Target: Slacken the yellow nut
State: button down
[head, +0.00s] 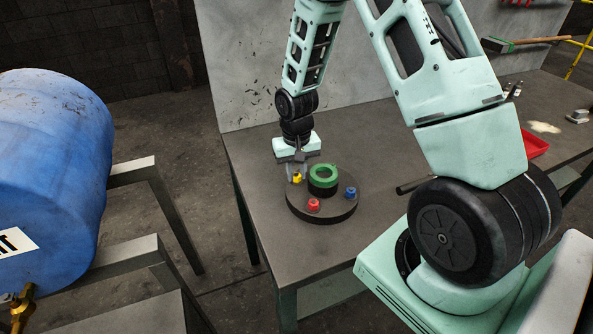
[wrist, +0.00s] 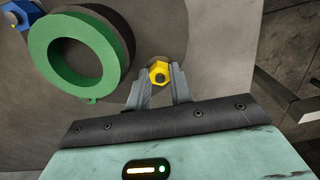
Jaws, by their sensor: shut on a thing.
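The yellow nut (head: 297,178) sits near the left edge of a round dark plate (head: 322,216) on the table. In the wrist view the yellow nut (wrist: 159,72) shows as a hex with a dark centre, between the fingertips. My gripper (wrist: 159,80) is shut on the yellow nut, with one grey finger on each side. In the head view my gripper (head: 297,169) reaches down over the plate from behind. A green ring (head: 323,177) stands in the plate's middle, a red nut (head: 313,205) at the front and a blue nut (head: 350,192) at the right.
The green ring (wrist: 77,55) is close beside my gripper in the wrist view. The grey table (head: 262,165) has a panel behind it. A dark rod (head: 416,184) lies right of the plate, and a red tray (head: 534,144) farther right. A blue tank (head: 50,165) stands at left.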

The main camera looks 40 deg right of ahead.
jog(key=n, duration=0.4)
jog(key=shift+n+p, duration=0.3)
jog(key=n+p, duration=0.1)
jog(key=n, duration=0.3)
jog(key=shift+n, duration=0.3)
jog(key=n+p, duration=0.1)
jog(key=n, duration=0.3)
jog(key=shift+n+p, duration=0.85)
jog(key=shift+n, duration=1.15)
jog(key=c, duration=1.2)
grip_release()
jog(key=shift+c, duration=0.2)
